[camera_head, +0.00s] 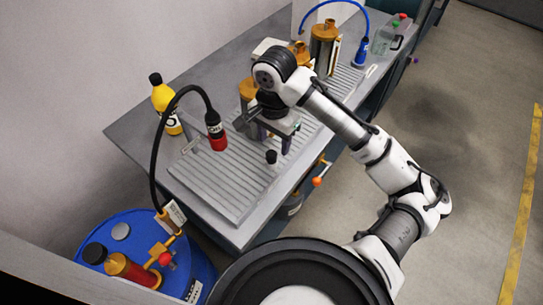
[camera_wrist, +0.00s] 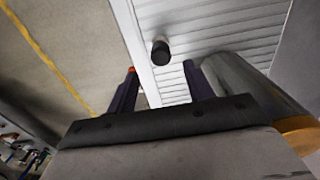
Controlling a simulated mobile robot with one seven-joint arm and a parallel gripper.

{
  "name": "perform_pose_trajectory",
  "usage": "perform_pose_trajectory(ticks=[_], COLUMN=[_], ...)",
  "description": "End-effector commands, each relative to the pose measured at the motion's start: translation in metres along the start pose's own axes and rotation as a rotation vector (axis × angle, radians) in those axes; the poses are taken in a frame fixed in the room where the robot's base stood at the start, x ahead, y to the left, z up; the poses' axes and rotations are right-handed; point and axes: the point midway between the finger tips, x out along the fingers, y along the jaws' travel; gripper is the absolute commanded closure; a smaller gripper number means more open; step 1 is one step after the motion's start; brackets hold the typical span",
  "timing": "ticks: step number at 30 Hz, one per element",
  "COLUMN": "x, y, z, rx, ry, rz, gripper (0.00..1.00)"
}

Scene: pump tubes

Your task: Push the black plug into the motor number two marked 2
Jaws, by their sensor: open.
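The black plug (camera_head: 271,157) stands on the ribbed bench top near its front edge. It also shows in the wrist view (camera_wrist: 161,52), beyond and between my fingertips, not touching them. My gripper (camera_head: 274,140) is open and empty, pointing down just behind the plug; its two dark fingers show apart in the wrist view (camera_wrist: 160,82). A brass-coloured motor (camera_head: 247,92) stands close behind my gripper, partly hidden by my wrist. Another brass motor (camera_head: 323,48) stands farther back along the bench. I cannot read a number on either.
A blue drum (camera_head: 190,262) stands in front. The ribbed surface front left is clear.

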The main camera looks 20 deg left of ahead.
Motion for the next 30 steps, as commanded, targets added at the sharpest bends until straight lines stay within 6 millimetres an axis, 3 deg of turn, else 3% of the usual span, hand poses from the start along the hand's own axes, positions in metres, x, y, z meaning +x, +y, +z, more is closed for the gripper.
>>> perform_pose_trajectory(ticks=[13, 22, 30], x=[0.048, 0.054, 0.054], y=[-0.002, -0.002, -0.002], z=[0.007, 0.007, 0.007], rx=[0.001, -0.001, 0.000], ry=[-0.002, 0.000, 0.000], rz=[0.000, 0.000, 0.000], gripper=[0.48, 0.48, 0.82])
